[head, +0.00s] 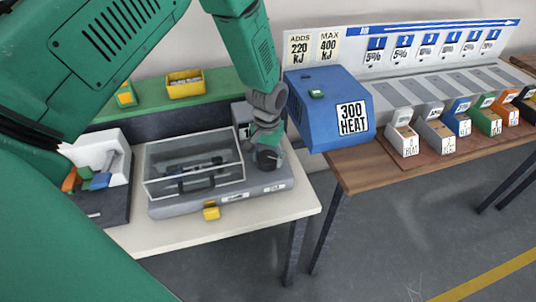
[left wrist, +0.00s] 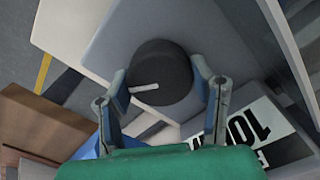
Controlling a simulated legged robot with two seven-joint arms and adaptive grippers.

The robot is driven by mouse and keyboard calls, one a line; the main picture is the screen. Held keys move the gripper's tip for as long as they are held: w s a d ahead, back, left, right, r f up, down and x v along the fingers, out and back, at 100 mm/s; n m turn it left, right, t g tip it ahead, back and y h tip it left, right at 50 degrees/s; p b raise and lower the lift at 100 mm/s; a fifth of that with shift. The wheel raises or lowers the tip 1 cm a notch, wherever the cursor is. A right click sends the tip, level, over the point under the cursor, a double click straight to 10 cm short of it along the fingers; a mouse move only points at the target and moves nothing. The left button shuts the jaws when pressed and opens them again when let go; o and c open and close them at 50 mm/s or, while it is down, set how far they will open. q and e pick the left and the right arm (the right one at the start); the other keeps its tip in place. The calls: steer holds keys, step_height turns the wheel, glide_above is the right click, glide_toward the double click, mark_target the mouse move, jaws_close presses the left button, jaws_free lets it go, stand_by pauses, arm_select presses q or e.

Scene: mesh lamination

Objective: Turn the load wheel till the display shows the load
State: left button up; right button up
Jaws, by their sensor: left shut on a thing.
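The load wheel (left wrist: 165,88), a dark round knob with a white line on its face, sits between the two fingers of my left gripper (left wrist: 160,76) in the left wrist view. The fingers are shut on its sides. In the head view, my left gripper (head: 267,146) reaches down to the dark wheel (head: 268,159) at the right of the grey machine (head: 185,205). The display (head: 241,113) is a box behind my gripper, mostly hidden. In the left wrist view, a white panel (left wrist: 265,128) shows part of a number, "10", cut off by my gripper. My right gripper is not in view.
A clear-lidded chamber (head: 195,165) stands left of the wheel. A blue box (head: 325,112) marked "300 HEAT" is close to the right. A white bin (head: 100,155) with coloured pieces stands at the left. Several labelled bins (head: 437,133) line the brown table.

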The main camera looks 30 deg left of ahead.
mark_target(268, 155)
arm_select(q)
steer(key=m+p, duration=0.1)
steer(key=m, duration=0.3)
steer(key=shift+w+m, duration=0.15)
steer(key=shift+m, duration=0.15)
stand_by(0.5)
steer(key=o, duration=1.2)
steer(key=shift+c, duration=0.2)
steer(key=shift+r, duration=0.15)
step_height(268, 155, up, 12)
steer(key=shift+f, duration=0.25)
